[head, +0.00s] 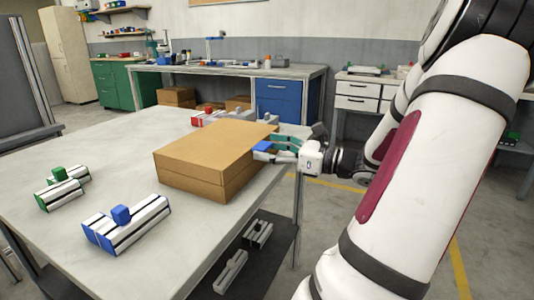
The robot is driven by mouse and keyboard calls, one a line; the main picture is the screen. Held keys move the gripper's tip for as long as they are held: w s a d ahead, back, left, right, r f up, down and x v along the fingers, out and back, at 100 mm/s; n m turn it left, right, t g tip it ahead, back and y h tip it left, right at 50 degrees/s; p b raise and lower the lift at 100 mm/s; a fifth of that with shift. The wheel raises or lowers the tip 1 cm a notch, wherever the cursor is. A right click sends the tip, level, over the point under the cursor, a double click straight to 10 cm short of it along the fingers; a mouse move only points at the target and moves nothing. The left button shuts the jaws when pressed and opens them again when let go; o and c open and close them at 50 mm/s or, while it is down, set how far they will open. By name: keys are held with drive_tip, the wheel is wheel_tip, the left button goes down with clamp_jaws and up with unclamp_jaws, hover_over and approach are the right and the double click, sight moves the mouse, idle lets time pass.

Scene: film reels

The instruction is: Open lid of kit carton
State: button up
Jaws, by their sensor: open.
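The kit carton (205,172) is a flat brown cardboard box on the grey table. Its lid (215,150) lies closed on top, with a seam showing along the front side. My gripper (266,149) reaches in from the right and is at the carton's right edge, near the lid's height. Its fingers are open. I cannot tell whether they touch the lid, and the far side of the carton is hidden.
The table (60,245) has free room at the front left. A blue-marked block (127,224) and a green-marked block (60,191) stand left of the carton. Red-marked parts (207,115) lie behind it. A lower shelf (262,262) holds grey parts.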

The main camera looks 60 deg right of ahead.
drive_tip(key=shift+w, duration=0.5)
